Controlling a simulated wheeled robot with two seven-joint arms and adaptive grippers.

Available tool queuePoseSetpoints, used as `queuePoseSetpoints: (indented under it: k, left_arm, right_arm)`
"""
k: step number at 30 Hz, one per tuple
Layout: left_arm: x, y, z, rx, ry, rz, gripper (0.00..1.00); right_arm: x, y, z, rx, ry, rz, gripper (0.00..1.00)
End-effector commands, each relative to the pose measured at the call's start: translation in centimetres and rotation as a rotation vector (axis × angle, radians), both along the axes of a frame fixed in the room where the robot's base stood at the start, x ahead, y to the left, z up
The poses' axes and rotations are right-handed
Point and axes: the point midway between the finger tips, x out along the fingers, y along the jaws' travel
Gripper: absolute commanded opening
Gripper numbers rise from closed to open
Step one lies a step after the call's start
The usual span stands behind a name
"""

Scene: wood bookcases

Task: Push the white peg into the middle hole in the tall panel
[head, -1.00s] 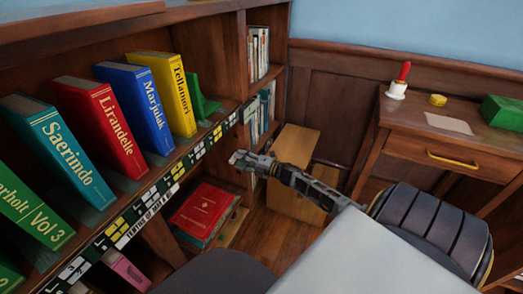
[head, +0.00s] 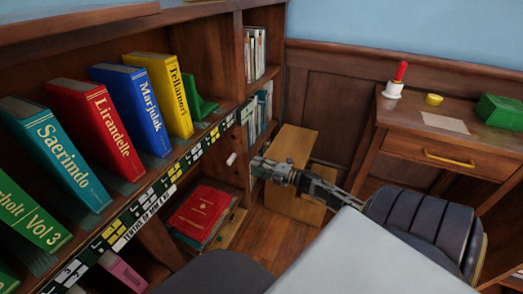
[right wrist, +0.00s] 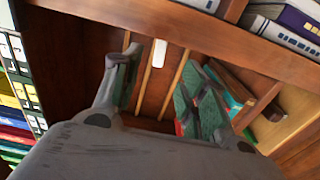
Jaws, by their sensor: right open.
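The white peg (head: 231,158) sticks out from the upright wooden panel (head: 228,128) at the end of the bookcase's lower bay. I cannot tell how deep it sits, and the hole's rim is not visible. In the right wrist view the peg (right wrist: 160,52) appears as a short white bar beyond the gap between the fingers. My right gripper (head: 258,166) is open and empty, a little to the right of the peg and apart from it. Its two fingers also show in the right wrist view (right wrist: 164,72). My left gripper is not in view.
Red and green books (head: 200,212) lie on the low shelf below the peg. Leaning volumes (head: 100,124) fill the shelf at left. A light wooden box (head: 292,150) stands behind my right gripper. A desk (head: 420,120) with a bell stands at right.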

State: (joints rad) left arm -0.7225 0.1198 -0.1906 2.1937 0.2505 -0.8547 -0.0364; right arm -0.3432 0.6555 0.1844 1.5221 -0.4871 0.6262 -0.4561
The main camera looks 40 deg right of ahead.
Motion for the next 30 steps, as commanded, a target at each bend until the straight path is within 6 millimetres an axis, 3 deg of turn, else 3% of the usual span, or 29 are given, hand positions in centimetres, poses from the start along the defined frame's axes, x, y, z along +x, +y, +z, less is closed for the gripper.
queuePoseSetpoints:
  k: [9, 30]
  left_arm:
    - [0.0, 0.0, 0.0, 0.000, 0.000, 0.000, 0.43]
    - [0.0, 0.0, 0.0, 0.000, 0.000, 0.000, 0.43]
  right_arm:
    - [-1.5, -0.5, 0.0, 0.000, 0.001, 0.002, 0.42]
    - [-1.6, -0.5, 0.0, 0.000, 0.000, 0.002, 0.42]
